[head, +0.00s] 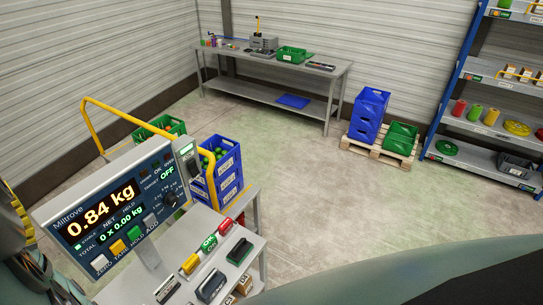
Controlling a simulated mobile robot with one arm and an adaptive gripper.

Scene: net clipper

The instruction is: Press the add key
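The weighing display (110,215) is a blue panel in a grey case, tilted, at the left of the head view. It reads 0.84 kg, with a total line of 0 x 0.00 kg. The add key (149,219) is a pale grey key at the right end of the lower key row, above the label ADD. Beside it are the green hold key (133,233), yellow tare key (117,247) and white zero key (99,262). Dark parts of what looks like my arm are at the lower left edge, left of the display. No fingertips can be made out.
A rotary knob (170,200) and OFF readout are on the panel's right. Small items lie on the grey table (233,222) below it. Blue crates (228,178) stand behind. A workbench (330,73), pallet (378,148) and shelf rack are farther back, with open floor between.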

